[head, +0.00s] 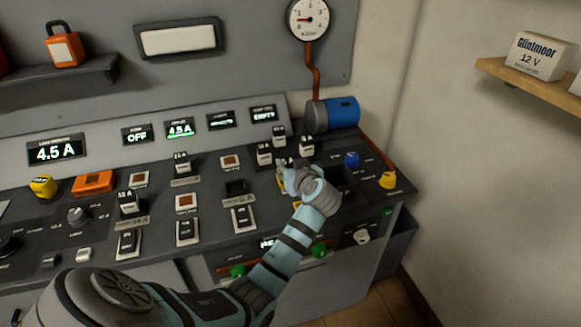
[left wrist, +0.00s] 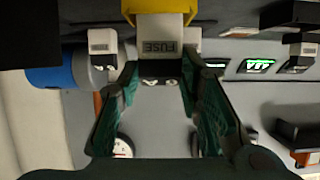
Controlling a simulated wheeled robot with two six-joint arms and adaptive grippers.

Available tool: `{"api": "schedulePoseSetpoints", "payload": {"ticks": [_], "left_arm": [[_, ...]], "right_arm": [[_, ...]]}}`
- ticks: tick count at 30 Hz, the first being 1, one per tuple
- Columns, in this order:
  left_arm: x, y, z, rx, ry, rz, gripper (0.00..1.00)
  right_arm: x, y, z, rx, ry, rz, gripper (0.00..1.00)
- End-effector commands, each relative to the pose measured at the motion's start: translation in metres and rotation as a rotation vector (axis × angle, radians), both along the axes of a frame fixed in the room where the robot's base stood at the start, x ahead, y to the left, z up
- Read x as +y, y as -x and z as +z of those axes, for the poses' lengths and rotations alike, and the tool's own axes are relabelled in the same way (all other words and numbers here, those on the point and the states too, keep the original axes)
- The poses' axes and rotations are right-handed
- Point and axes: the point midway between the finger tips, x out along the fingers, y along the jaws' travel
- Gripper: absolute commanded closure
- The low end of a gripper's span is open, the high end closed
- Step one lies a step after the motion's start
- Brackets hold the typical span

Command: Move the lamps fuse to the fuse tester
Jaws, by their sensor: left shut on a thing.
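My left gripper (head: 287,178) is low over the right part of the console, and its fingers also frame the left wrist view (left wrist: 160,82). It is shut on a pale fuse (left wrist: 160,35) marked "FUSE". A yellow frame (left wrist: 160,6) lies just past the fuse, and I cannot tell whether the fuse touches it. In the head view a bit of yellow shows beside the fingers, mostly hidden by the hand. The display on the right (head: 264,115) reads "EMPTY". I cannot read which circuit the held fuse belongs to. My right gripper is not in view.
Several white fuses stand close behind the hand, such as one (head: 265,154). A blue cylinder (head: 333,114), a blue knob (head: 351,160) and a yellow knob (head: 387,180) are to its right. A shelf (head: 530,85) hangs on the right wall.

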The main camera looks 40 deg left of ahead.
Motion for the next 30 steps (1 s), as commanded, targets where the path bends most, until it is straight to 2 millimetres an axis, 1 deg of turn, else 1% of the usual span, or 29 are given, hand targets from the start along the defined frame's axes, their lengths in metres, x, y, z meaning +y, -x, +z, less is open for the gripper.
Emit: {"api": "schedulePoseSetpoints", "payload": {"ticks": [5,22,23,24,30], "left_arm": [[0.000,0.000,-0.001,0.000,0.000,0.000,0.97],[0.000,0.000,-0.012,0.000,0.000,0.000,0.97],[0.000,0.000,-0.012,0.000,0.000,0.000,0.64],[0.000,0.000,-0.011,0.000,0.000,0.000,0.59],[0.000,0.000,-0.011,0.000,0.000,0.000,0.59]], "right_arm": [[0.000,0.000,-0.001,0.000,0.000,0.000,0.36],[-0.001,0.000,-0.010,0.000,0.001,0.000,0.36],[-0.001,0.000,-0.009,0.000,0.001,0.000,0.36],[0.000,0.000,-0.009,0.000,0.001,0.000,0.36],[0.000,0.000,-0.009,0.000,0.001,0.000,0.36]]}}
